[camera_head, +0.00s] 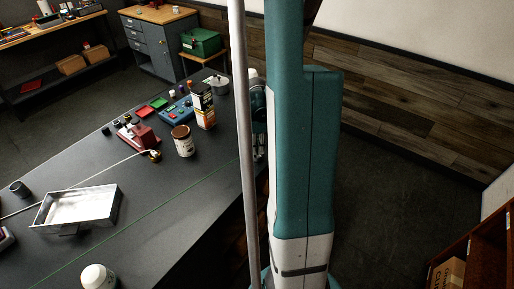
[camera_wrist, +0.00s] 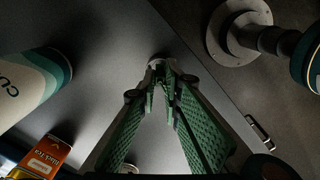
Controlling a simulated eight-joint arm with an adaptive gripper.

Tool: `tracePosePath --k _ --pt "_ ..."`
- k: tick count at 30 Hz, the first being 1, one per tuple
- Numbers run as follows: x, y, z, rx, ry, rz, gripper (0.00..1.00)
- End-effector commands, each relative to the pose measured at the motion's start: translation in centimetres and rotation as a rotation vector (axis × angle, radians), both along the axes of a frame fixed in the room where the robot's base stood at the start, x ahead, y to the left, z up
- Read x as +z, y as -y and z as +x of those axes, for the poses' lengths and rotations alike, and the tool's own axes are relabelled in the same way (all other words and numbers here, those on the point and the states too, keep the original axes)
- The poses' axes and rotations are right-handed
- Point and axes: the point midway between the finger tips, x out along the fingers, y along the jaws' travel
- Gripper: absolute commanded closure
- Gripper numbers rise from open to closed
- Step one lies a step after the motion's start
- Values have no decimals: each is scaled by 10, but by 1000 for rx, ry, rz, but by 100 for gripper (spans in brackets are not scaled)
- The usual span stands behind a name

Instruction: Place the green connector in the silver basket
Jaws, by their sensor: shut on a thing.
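The silver basket (camera_head: 80,207), a shallow open metal tray, sits on the dark table at the left of the head view and looks empty. My gripper (camera_wrist: 159,78) has its green textured fingers closed together at the tips in the wrist view. A small pale piece (camera_wrist: 156,62) shows at the fingertips, mostly hidden by them. I cannot tell from its colour whether it is the green connector. In the head view my gripper is largely hidden behind my arm, near the table's right edge, far from the basket. A thin green line (camera_head: 150,215) runs across the table.
A red device (camera_head: 138,133) and a blue box (camera_head: 177,109) are behind. A white-capped bottle (camera_head: 97,277) stands in front. A teal-and-white can (camera_wrist: 32,85) is beside my gripper.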

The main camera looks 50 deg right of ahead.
Motion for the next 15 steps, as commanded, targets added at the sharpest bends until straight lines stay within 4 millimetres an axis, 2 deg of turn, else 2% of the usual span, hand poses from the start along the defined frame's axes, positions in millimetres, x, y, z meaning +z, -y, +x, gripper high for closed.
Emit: tracePosePath --k 2,3,6,15 --pt "0 0 0 0 0 0 98" --pt "0 0 0 0 0 0 87" --pt "0 0 0 0 0 0 74" --pt "0 0 0 0 0 0 74"
